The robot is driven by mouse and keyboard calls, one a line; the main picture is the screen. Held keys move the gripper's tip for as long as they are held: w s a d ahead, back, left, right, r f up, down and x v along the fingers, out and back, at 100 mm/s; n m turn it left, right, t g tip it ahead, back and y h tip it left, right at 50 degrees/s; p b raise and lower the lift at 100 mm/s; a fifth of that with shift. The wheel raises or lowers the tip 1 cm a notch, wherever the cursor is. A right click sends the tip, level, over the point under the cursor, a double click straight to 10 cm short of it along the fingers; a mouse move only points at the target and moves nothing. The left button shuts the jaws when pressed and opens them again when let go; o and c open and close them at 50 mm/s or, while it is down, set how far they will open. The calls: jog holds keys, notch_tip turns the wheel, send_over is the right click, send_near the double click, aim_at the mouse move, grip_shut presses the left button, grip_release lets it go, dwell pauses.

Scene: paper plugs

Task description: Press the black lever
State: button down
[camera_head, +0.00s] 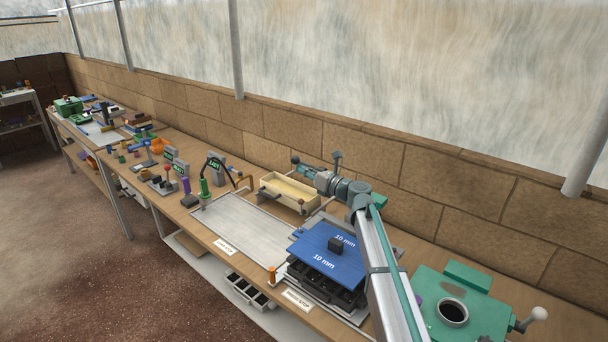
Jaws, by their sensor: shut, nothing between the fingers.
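A thin black bent lever (216,158) rises above a green upright post (204,188) at the left end of the pale metal tray. It looks like the black lever, though it is small here. My arm reaches up from the lower right and bends left over the bench. My gripper (297,162) is at its far end, above the back of the cream box and to the right of the lever, well apart from it. Its fingers are tiny in this view; it looks shut and empty.
The open cream box (290,203) stands by the wall. The pale tray (245,232) is bare. A green machine (465,300) stands at right. Small tools and signs crowd the bench at left.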

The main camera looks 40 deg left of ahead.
jog(key=shift+w+a+r, duration=0.1)
jog(key=shift+w+r, duration=0.25)
jog(key=shift+r, duration=0.3)
jog(key=shift+f, duration=0.1)
jog(key=s+d+f+b, duration=0.2)
jog(key=d+f+b, duration=0.2)
jog(key=d, duration=0.7)
jog(key=shift+f+b, duration=0.35)
jog(key=shift+b, duration=0.05)
jog(key=shift+s, duration=0.15)
